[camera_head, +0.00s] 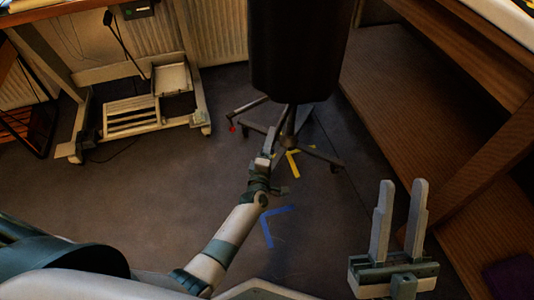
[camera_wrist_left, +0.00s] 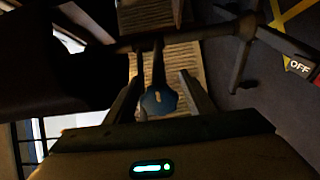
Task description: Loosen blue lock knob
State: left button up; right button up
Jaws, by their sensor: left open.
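The blue lock knob (camera_wrist_left: 159,100) hangs on a short dark stem below a horizontal bar in the left wrist view. My left gripper (camera_wrist_left: 160,86) is open, with one finger on each side of the knob and a visible gap to both. In the head view my left gripper (camera_head: 270,148) reaches in low beside the stand legs (camera_head: 290,127) under a large black form (camera_head: 298,50). The knob cannot be made out there. My right gripper (camera_head: 401,190) is open and empty at the lower right, fingers pointing up.
A wooden shelf unit (camera_head: 440,110) stands on the right. A white wheeled frame (camera_head: 130,115) stands at the left. Blue (camera_head: 270,225) and yellow (camera_head: 292,165) tape marks lie on the dark floor, which is mostly clear at the left. An OFF label (camera_wrist_left: 299,67) shows in the left wrist view.

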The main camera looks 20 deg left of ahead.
pick_arm(q)
jog(key=shift+s, duration=0.55)
jog(key=s+d+p, duration=0.1)
jog(key=s+p, duration=0.1)
jog(key=s, duration=1.4)
jog(key=shift+d+p, duration=0.35)
jog(key=shift+p, duration=0.05)
pick_arm(e)
jog(key=a+f+g, duration=0.3)
jog(key=f+g, duration=0.1)
jog(key=f, duration=0.2)
jog(key=shift+a+f+h, duration=0.15)
jog(key=shift+h, duration=0.15)
pick_arm(q)
jog(key=shift+s, duration=0.1)
pick_arm(e)
jog(key=shift+w, duration=0.15)
